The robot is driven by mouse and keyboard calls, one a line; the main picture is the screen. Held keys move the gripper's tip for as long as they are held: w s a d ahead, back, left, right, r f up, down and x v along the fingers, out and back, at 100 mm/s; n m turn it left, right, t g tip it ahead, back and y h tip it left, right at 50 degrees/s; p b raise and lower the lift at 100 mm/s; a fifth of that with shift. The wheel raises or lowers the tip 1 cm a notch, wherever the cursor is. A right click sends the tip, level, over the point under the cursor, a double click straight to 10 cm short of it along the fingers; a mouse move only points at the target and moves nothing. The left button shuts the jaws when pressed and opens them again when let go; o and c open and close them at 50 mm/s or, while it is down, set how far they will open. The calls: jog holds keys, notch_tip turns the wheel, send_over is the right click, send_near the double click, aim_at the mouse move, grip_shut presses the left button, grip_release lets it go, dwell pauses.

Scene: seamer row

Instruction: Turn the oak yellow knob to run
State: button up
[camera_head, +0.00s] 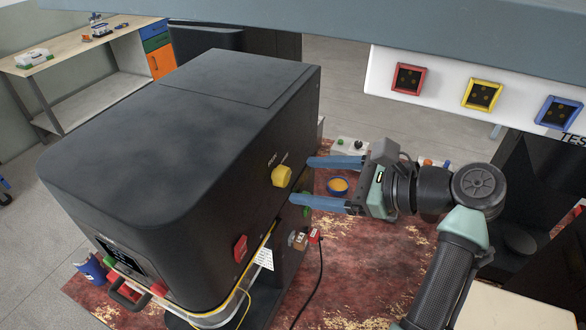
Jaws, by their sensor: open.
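The yellow knob (281,176) sits on the right side face of the large black machine (180,140). Small markings show beside it, too small to read. My gripper (299,181) is open, with its two blue fingers spread one above the other and pointing left at the machine. The fingertips are close to the machine's side, just right of the knob. I cannot tell whether they touch anything. The knob is not between closed jaws. Its exact turn position is too small to tell.
A red switch (240,248) sits lower on the same face. A green button (306,211) shows near the lower finger. A black cable (321,270) hangs there. A white panel with coloured sockets (445,88) is upper right.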

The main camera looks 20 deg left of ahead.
aim_at(287, 178)
jog(key=x, duration=0.3)
jog(key=shift+s+a+p, duration=0.1)
jog(key=shift+a+p, duration=0.3)
jog(key=shift+w+a+f, duration=0.2)
jog(key=shift+a+f, duration=0.05)
jog(key=shift+a, duration=0.1)
jog(key=shift+c, duration=0.2)
grip_shut()
